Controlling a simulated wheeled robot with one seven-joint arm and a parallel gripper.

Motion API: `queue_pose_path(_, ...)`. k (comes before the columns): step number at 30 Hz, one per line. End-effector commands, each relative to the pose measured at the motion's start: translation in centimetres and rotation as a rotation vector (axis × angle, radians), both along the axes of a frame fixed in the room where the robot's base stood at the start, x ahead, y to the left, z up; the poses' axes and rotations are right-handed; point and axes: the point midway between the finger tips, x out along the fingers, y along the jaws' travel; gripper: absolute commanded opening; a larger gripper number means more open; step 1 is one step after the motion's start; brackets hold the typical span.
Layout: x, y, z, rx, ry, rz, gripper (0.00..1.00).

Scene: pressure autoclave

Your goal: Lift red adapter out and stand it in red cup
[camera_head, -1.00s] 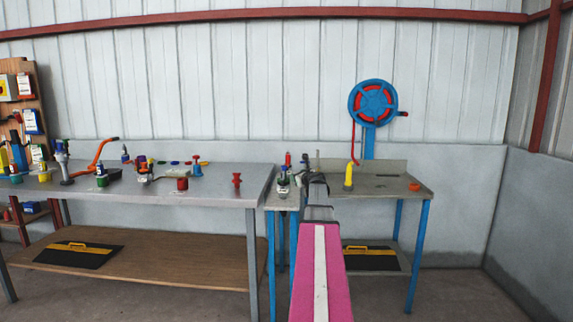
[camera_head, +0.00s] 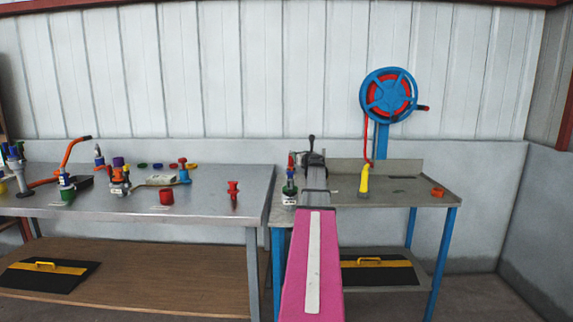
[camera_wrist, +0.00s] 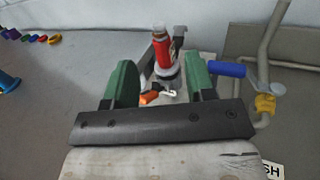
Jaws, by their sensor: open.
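A slim red upright piece (camera_head: 291,162), which may be the red adapter, stands at the left end of the blue-legged table, above a green part. In the head view my gripper (camera_head: 311,158) is small, just right of the red piece. A red cup (camera_head: 167,196) stands on the steel bench. A red spool-shaped piece (camera_head: 233,190) stands to its right.
Several bottles and fittings crowd the left of the steel bench (camera_head: 212,205). A yellow nozzle (camera_head: 364,180) and an orange-red ring (camera_head: 437,191) are on the blue-legged table. A blue hose reel (camera_head: 388,95) stands behind. A blue-handled pipe (camera_wrist: 227,69) is right of my fingers.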

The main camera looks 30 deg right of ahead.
Motion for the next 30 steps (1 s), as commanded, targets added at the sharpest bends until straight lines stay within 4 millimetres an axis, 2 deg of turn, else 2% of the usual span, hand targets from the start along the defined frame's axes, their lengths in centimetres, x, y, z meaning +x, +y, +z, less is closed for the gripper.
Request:
queue_pose_path(5,0.7,-0.2,0.0,-0.001,0.000,0.001,0.50)
queue_pose_path(13,4.6,-0.8,0.0,-0.001,0.001,0.001,0.50)
queue_pose_path(22,6.6,-1.0,-0.3,0.000,0.001,0.001,0.50)
queue_pose_path(30,10.4,-1.4,-0.7,0.000,0.000,0.001,0.50)
